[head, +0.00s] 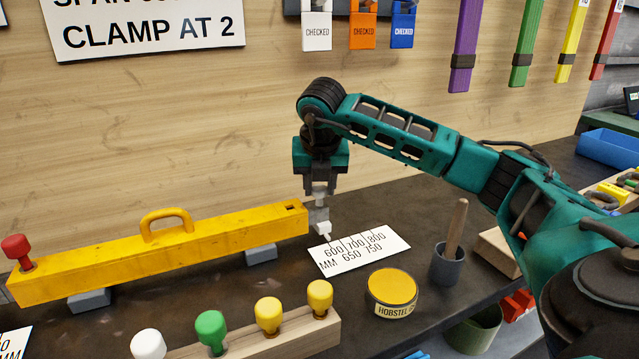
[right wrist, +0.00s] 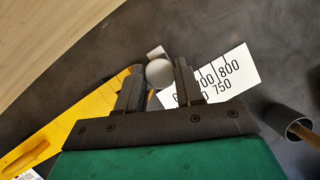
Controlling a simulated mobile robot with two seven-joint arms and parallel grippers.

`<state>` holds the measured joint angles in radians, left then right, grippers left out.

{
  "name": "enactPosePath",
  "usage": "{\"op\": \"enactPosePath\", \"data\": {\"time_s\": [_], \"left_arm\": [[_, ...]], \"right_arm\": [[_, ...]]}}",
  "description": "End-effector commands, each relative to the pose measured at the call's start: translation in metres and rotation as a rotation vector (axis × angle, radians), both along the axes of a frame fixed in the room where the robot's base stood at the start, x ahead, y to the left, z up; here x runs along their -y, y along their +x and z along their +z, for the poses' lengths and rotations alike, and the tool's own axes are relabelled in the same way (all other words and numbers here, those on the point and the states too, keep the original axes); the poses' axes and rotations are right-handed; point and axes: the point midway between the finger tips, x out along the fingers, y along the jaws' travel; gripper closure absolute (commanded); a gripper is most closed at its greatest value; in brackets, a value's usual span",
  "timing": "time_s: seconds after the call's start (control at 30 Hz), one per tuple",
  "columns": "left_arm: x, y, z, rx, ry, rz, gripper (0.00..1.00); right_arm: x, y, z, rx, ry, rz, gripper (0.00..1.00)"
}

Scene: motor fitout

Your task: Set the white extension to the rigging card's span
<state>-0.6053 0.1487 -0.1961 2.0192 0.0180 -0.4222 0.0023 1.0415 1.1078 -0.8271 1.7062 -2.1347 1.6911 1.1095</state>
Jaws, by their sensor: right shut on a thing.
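The yellow spreader beam (head: 170,252) lies on grey blocks, with a handle on top and a red knob (head: 16,247) at its left end. The white extension (head: 319,216) shows just outside the beam's right end. Its pointer is near the 600 end of the white millimetre scale card (head: 362,250). My right gripper (head: 320,188) points down and is shut on the extension's round white knob (right wrist: 159,73), which shows between the fingers in the right wrist view. The rigging card (head: 148,30) on the wall reads "CLAMP AT 2"; its span line is cut off at the top. My left gripper is out of view.
White, green and yellow knobs (head: 211,330) stand on a wooden rack at the front. Coloured tags and straps hang on the wall.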

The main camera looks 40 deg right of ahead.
Motion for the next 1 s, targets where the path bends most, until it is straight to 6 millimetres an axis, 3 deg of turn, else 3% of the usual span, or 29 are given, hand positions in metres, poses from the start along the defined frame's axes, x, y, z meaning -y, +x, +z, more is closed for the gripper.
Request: {"op": "enactPosePath", "data": {"time_s": [0.2, 0.47, 0.7, 0.93, 0.97, 1.0], "left_arm": [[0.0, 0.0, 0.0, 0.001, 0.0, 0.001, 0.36], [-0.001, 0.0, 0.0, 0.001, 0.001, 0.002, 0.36], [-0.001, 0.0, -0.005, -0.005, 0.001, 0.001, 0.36], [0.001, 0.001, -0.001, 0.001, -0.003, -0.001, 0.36], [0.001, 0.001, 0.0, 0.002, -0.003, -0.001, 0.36], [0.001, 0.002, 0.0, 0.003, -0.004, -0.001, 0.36]], "right_arm": [[0.0, 0.0, 0.0, 0.0, 0.0, 0.0, 1.0], [0.001, 0.0, 0.0, 0.0, 0.0, 0.0, 1.0], [0.026, -0.008, -0.001, -0.002, -0.003, -0.005, 1.0], [0.025, -0.008, 0.0, 0.0, -0.002, -0.001, 1.0], [0.025, -0.008, 0.0, -0.001, -0.001, -0.001, 0.62], [0.025, -0.008, 0.001, -0.001, -0.001, -0.001, 0.58]]}}
